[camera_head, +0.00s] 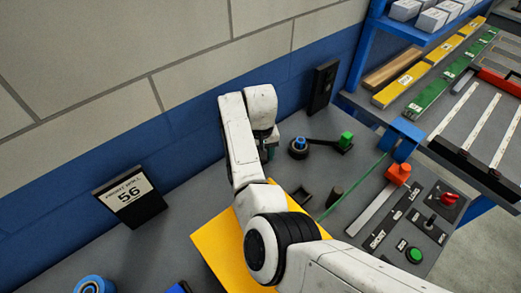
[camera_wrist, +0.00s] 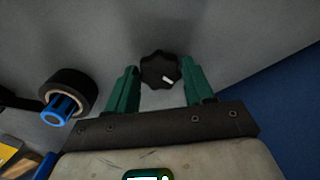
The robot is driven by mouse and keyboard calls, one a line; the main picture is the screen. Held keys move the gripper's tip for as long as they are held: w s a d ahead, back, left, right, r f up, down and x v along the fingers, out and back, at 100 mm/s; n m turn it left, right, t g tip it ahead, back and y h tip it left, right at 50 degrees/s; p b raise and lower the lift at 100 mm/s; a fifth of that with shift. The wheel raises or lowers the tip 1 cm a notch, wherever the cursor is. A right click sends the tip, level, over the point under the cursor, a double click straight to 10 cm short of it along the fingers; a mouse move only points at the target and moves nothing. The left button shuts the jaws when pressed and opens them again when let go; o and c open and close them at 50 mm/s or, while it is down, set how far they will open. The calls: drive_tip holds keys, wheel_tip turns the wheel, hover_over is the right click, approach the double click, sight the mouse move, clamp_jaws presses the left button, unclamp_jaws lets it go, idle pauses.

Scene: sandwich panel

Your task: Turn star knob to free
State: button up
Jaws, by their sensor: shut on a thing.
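The black star knob (camera_wrist: 158,74) shows in the wrist view, with lobes around its rim and a white mark pointing toward the lower right. My gripper (camera_wrist: 160,68) has its green fingers on either side of the knob and is shut on it. In the head view my gripper (camera_head: 268,152) points down at the grey bench near the blue wall, and the knob is hidden there behind my arm. No "free" marking can be read in either view.
A black roll with a blue core (camera_wrist: 62,108) lies close beside my gripper. In the head view a lever with a green block (camera_head: 346,140) stands to the right. A yellow board (camera_head: 218,246) is under my arm.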

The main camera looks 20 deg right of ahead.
drive_tip(key=n+p, duration=0.1)
drive_tip(key=n, duration=0.1)
drive_tip(key=n+p, duration=0.1)
drive_tip(key=shift+r+n, duration=0.2)
drive_tip(key=shift+n, duration=0.2)
drive_tip(key=n+p, duration=0.2)
drive_tip(key=n, duration=0.1)
drive_tip(key=shift+n, duration=0.3)
drive_tip(key=n+p, duration=0.1)
drive_tip(key=n, duration=0.2)
drive_tip(key=shift+f+n, duration=0.1)
drive_tip(key=shift+n, duration=0.2)
drive_tip(key=shift+n+p, duration=0.4)
drive_tip(key=shift+n, duration=1.2)
drive_tip(key=shift+w, duration=0.1)
drive_tip(key=o, duration=1)
wheel_tip(320, 180, up, 11)
drive_tip(key=shift+f+b, duration=0.15)
drive_tip(key=shift+b, duration=0.25)
